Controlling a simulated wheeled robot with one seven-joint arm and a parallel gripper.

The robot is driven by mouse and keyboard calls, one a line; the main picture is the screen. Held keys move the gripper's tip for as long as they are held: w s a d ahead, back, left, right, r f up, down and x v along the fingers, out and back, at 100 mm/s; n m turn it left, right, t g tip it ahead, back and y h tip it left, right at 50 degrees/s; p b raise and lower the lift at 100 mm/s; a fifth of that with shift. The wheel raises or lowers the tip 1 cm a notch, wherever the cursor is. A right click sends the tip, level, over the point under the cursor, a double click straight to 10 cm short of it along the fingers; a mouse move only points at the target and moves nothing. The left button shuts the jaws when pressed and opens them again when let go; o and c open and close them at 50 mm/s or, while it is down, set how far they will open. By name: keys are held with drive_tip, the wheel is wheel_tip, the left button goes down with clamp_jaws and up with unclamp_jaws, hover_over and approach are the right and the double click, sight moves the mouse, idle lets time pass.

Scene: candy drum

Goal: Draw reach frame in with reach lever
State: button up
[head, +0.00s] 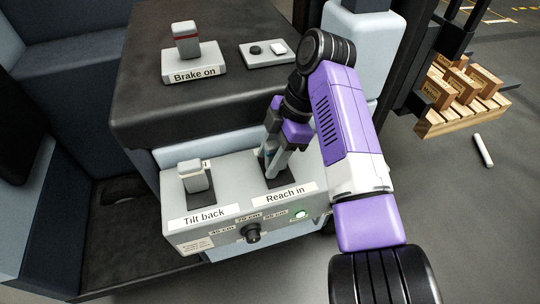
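My gripper (271,167) points down over the slot above the "Reach in" label (285,195), on the right of the grey control box. Its fingers are around or just beside the reach lever, which they largely hide. I cannot tell whether they are open or closed on it. The dark reach slot (283,181) shows beneath them. Black uprights and a carriage (449,40), which look like part of the reach frame, stand at the upper right. A loaded wooden pallet (462,118) is beside them; the forks are mostly hidden.
The "Tilt back" lever (196,176) stands close left of my gripper. A knob (252,232) and a lit green lamp (300,214) are on the box front. The "Brake on" lever (187,42) stands on the black console. A white stick (483,150) lies on open floor.

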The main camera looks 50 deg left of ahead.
sight(277, 142)
drive_tip(key=v, duration=0.7)
drive_tip(key=shift+w+r+b, duration=0.15)
drive_tip(key=shift+r+b, duration=0.2)
drive_tip(key=shift+b, duration=0.05)
idle(0.4)
